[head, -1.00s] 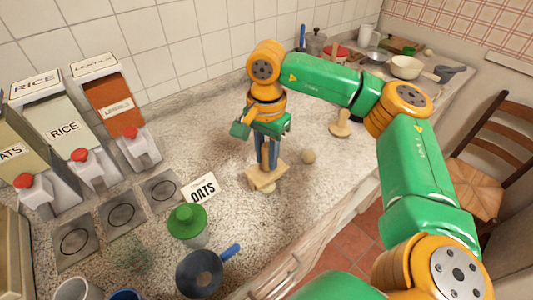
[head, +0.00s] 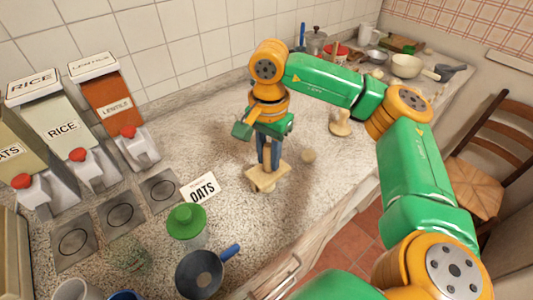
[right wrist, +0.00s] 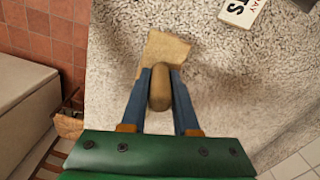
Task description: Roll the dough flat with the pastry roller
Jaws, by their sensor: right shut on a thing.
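My right gripper (head: 267,160) points down at the middle of the counter. It is shut on the upright wooden handle of the pastry roller (right wrist: 159,88), whose rounded end shows between the fingers in the right wrist view. A pale, block-like piece (head: 262,180) lies below the fingertips and also shows beyond the handle in the right wrist view (right wrist: 165,47). I cannot tell whether this is the roller's head, the dough, or both. My left gripper is out of view.
An OATS card (head: 201,187), a green-lidded jar (head: 187,222) and a blue-handled pan (head: 200,272) stand to the front left. Dispensers (head: 70,130) line the left. A wooden knobbed piece (head: 340,123) and bowls (head: 405,66) are farther right. The counter behind the gripper is clear.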

